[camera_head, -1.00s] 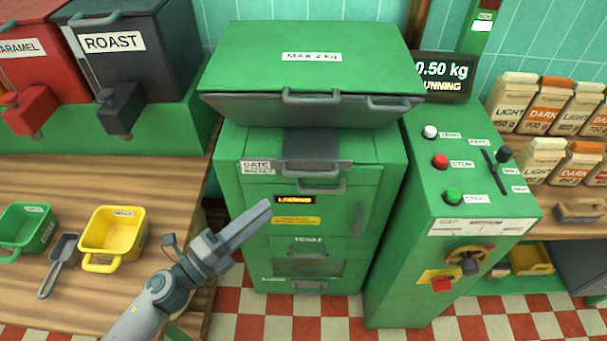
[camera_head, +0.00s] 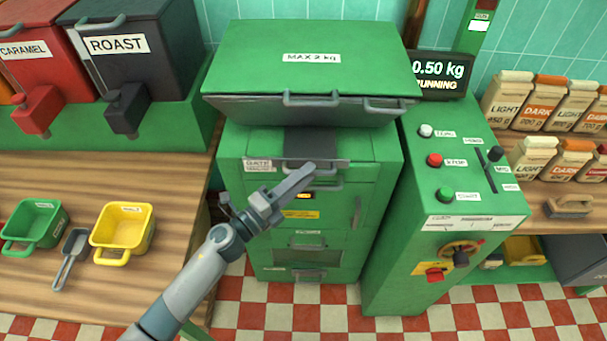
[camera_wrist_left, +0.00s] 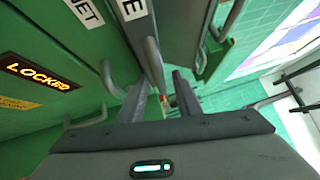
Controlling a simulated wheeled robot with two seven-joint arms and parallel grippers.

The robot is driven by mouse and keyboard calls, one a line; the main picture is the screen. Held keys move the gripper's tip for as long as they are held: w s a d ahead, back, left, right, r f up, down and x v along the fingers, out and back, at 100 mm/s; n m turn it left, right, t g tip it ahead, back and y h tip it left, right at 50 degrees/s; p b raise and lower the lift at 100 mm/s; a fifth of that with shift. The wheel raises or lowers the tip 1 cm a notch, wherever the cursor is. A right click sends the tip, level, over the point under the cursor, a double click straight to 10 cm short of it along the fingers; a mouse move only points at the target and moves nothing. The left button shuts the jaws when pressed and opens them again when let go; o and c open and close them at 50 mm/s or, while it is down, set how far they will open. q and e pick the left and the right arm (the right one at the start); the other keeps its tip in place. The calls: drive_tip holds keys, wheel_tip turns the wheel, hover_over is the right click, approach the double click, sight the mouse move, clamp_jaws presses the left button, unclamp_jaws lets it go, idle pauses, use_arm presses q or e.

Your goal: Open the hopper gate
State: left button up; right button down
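The hopper gate is a grey slide with a front bar handle (camera_head: 336,163) beneath the green hopper (camera_head: 310,57), beside a label reading GATE (camera_head: 258,164). My left gripper (camera_head: 308,172) is in front of the gate's front edge and hides part of it. In the left wrist view, its two grey fingers (camera_wrist_left: 165,88) are apart with nothing clearly held. A grey bar handle (camera_wrist_left: 152,64) lies just ahead, near the fingertips. I cannot tell whether they touch it. My right gripper is not in view.
A lit display (camera_wrist_left: 38,72) on the green cabinet reads LOCKED. Another handle (camera_wrist_left: 113,80) is close beside the fingers. The control console (camera_head: 450,190) stands to the right. A yellow bin (camera_head: 123,230) and scoop (camera_head: 71,255) are on the left bench.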

use_arm(q)
clamp_jaws()
drive_tip(key=shift+s, duration=0.1)
drive_tip(key=s, duration=0.6)
drive_tip(key=shift+s+p, duration=0.3)
drive_tip(key=shift+p, duration=0.05)
unclamp_jaws()
